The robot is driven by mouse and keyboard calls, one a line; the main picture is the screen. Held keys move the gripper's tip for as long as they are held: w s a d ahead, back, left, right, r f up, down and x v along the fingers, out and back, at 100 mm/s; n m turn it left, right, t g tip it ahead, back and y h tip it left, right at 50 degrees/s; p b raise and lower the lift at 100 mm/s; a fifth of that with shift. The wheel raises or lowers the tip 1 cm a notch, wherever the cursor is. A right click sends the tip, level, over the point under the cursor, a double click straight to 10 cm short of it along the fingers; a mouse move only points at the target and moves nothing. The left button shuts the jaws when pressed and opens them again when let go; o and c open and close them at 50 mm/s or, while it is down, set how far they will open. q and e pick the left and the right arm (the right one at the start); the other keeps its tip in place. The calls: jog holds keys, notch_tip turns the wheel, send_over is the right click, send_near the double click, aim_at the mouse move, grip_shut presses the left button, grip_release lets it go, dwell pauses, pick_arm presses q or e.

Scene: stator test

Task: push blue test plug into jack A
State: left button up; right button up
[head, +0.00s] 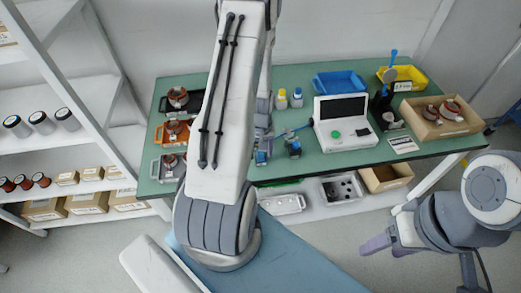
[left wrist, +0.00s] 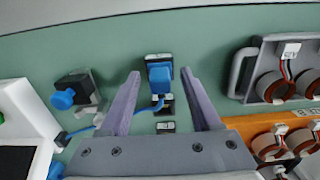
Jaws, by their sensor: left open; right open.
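In the left wrist view a blue plug (left wrist: 160,75) with a thin blue cable is at a small dark block with a pale label. I cannot tell how deep it sits. My left gripper (left wrist: 161,90) is open, with its two fingers on either side of the plug and visible gaps to both. In the head view my left arm hides most of this gripper; blue of the plug (head: 261,157) shows beside it. A second dark block (left wrist: 74,88) with a blue round knob stands to the left. My right gripper (head: 388,247) is open and empty, off the table at lower right.
A white tester (head: 345,138) with a dark screen stands right of the plug. Stator trays (head: 168,165) line the table's left end. Blue (head: 338,83) and yellow bins (head: 414,73) and a cardboard box (head: 462,128) are at the back and right.

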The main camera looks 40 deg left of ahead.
pick_arm(q)
notch_tip(320, 180, up, 10)
jog(key=b, duration=0.1)
jog(key=shift+r, duration=0.25)
jog(key=shift+d, duration=0.1)
dwell(0.8)
